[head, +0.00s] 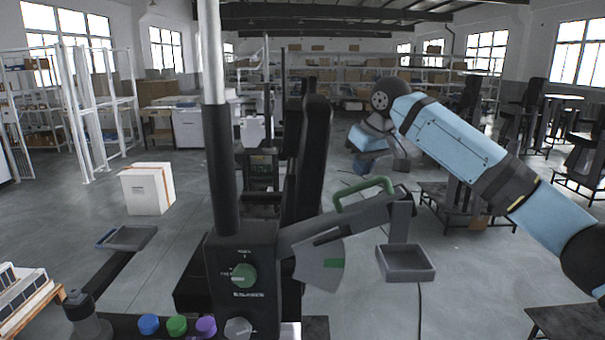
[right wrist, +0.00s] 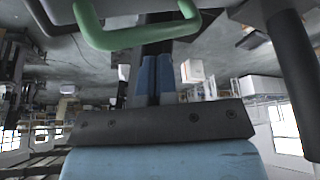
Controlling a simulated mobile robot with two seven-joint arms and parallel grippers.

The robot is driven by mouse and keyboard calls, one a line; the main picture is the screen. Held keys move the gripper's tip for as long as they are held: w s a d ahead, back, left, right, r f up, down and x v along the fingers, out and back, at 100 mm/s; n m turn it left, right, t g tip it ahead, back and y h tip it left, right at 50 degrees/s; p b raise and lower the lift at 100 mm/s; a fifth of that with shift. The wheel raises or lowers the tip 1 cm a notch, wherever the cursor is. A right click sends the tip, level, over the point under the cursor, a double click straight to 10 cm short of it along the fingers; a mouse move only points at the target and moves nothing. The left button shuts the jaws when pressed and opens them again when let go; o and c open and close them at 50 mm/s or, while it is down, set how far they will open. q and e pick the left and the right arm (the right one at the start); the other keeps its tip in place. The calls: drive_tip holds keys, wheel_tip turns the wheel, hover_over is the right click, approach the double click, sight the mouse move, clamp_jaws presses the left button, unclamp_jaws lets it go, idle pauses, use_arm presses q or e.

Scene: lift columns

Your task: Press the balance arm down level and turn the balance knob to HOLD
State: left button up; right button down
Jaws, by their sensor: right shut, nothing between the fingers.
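The balance arm (head: 335,222) is a grey beam that slopes up to the right from a dark column housing. A green handle (head: 364,191) stands on it, and a grey pan (head: 406,262) hangs from its far end. The balance knob (head: 243,276) is green, on the housing front; its pale pointer seems to face left, with labels too small to read surely. My right gripper (head: 399,161) is shut and empty above the arm's raised end. My left gripper is not in view.
A dark tray (head: 126,238) sits at the left. Blue (head: 149,323), green (head: 177,325) and purple (head: 206,327) round pieces stand along the front edge. A white box (head: 147,188) is on the floor behind. A tall pole rises above the housing. Floor is open right of the pan.

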sight(371, 183)
drive_tip(key=shift+f, duration=0.15)
drive_tip(key=shift+f, duration=0.55)
drive_tip(key=shift+d+f, duration=0.1)
drive_tip(key=shift+d+f, duration=0.55)
drive_tip(key=shift+f, duration=0.35)
drive_tip(key=shift+d+f, duration=0.35)
drive_tip(key=shift+f, duration=0.2)
